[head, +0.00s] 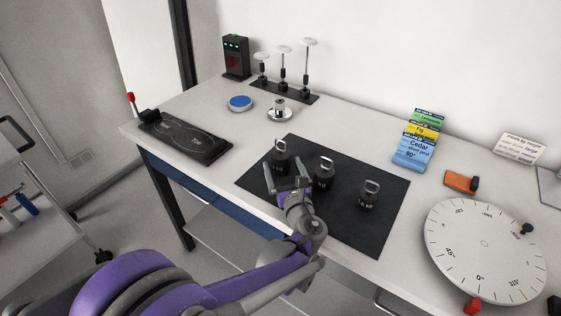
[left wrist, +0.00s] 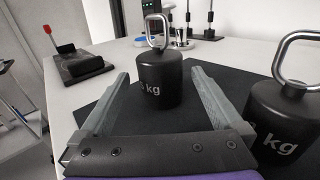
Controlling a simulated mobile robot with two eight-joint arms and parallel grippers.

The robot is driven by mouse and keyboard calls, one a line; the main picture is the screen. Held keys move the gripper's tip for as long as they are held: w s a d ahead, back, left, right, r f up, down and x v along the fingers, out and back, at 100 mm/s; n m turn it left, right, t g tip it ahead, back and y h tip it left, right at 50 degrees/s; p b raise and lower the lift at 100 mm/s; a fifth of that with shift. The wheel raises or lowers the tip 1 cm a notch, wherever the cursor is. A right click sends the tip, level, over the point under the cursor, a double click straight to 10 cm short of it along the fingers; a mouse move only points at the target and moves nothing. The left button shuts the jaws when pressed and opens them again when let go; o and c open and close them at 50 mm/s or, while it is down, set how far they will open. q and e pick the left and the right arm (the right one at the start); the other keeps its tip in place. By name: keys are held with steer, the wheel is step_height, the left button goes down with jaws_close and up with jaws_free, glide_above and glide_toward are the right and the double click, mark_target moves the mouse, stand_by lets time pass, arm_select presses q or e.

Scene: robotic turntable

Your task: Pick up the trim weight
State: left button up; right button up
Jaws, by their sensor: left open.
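Three black weights with metal loop handles stand upright on the black mat (head: 340,225): a left one (head: 279,160), a middle one (head: 323,174) and a right one (head: 368,197). Which one is the trim weight I cannot tell. My left gripper (head: 284,174) is open and low over the mat, at the near side of the left weight. In the left wrist view the left weight (left wrist: 155,82), its label ending in "kg", stands between and just beyond the open fingers (left wrist: 160,92). Another weight (left wrist: 288,120) stands close to the right finger. My right gripper is not in view.
A black scale-like plate (head: 186,138) lies at the left edge. A small silver piece (head: 279,111) and a blue-topped disc (head: 240,102) lie behind the mat. A white dial turntable (head: 484,250) is at the right, with coloured cards (head: 414,150) behind.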

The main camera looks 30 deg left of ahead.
arm_select(q)
steer(key=shift+x, duration=1.05)
steer(key=shift+r, duration=0.1)
jaws_close()
